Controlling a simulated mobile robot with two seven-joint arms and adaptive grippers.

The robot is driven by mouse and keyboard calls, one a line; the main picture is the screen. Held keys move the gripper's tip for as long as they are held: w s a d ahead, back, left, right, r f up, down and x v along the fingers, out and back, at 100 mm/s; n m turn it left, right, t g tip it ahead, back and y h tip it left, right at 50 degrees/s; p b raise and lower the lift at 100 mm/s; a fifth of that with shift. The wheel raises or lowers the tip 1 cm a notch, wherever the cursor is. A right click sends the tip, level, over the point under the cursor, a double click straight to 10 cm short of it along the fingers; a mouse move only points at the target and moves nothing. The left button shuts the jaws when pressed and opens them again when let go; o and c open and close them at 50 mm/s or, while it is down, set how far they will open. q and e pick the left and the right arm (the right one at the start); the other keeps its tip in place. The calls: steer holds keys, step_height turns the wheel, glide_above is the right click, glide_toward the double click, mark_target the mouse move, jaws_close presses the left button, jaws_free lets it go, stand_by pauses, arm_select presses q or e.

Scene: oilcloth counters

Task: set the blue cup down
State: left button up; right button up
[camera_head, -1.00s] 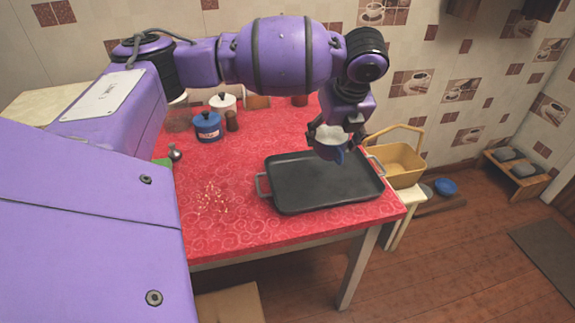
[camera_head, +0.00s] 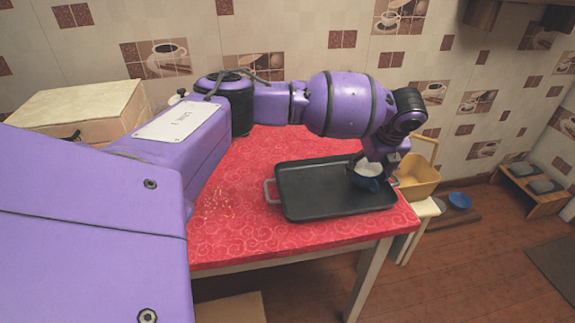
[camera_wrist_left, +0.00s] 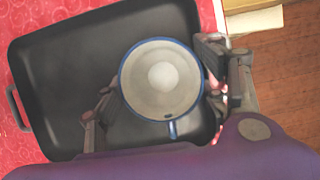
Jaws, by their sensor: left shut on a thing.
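The blue cup (camera_head: 368,178) has a pale inside and a blue rim. It is upright at the right part of the black tray (camera_head: 310,192), which lies on the red table. My left gripper (camera_head: 380,168) is shut on the cup from its sides. In the left wrist view the cup (camera_wrist_left: 160,80) sits between the two fingers (camera_wrist_left: 160,98), over the tray's dark floor (camera_wrist_left: 75,70). I cannot tell whether the cup's base touches the tray. My right gripper is not in view.
The red table (camera_head: 250,235) has a patch of crumbs (camera_head: 213,204) left of the tray.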

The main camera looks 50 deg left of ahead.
arm_select(q)
steer(key=o, duration=1.3)
steer(key=shift+f, duration=0.1)
steer(key=p+v, duration=0.1)
steer(key=v, duration=1.1)
steer(key=shift+s+p, duration=0.1)
steer(key=shift+p, duration=0.3)
